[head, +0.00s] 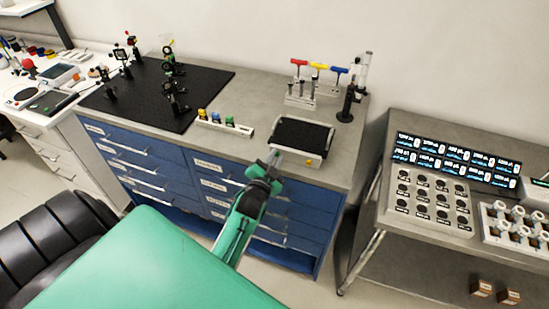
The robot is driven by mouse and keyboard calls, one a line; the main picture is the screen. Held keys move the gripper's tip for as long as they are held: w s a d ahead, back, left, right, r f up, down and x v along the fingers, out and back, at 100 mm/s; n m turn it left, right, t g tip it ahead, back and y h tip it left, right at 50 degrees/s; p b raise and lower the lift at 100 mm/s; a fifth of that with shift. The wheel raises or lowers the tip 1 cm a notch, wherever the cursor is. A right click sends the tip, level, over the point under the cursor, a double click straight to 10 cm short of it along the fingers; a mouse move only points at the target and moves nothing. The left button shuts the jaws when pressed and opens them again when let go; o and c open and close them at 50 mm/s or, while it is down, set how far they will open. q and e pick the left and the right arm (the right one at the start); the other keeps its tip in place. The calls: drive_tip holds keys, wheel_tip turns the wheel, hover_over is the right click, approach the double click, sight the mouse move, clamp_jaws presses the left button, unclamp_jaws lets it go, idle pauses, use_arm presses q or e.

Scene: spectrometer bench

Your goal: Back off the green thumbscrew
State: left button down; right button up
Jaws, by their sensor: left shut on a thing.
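A pale bar (240,129) on the grey bench carries a few small coloured knobs (215,117), among them green, yellow and blue ones. They are too small for me to tell which is the green thumbscrew. My left gripper (273,157) is at the front left corner of a low box with a black top (302,134). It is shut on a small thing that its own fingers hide. I cannot tell whether that thing is attached to the box. My right gripper is not in view.
A black optics board (215,85) with several mounts fills the bench's left part. A rack (300,99) of red, yellow and blue T-handles and a black stand (346,108) are behind the box. A grey cart (405,240) with displays stands to the right, across a gap.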

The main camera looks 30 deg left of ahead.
use_arm(q)
drive_tip(key=n, duration=0.2)
drive_tip(key=shift+n, duration=0.4)
drive_tip(key=shift+f+n+p, duration=0.1)
drive_tip(key=shift+n+p, duration=0.4)
drive_tip(key=shift+n, duration=1.3)
drive_tip(key=c, duration=1.4)
unclamp_jaws()
drive_tip(key=shift+s, duration=0.1)
drive_tip(key=shift+b+v, duration=2.1)
drive_tip(key=shift+v, duration=4.75)
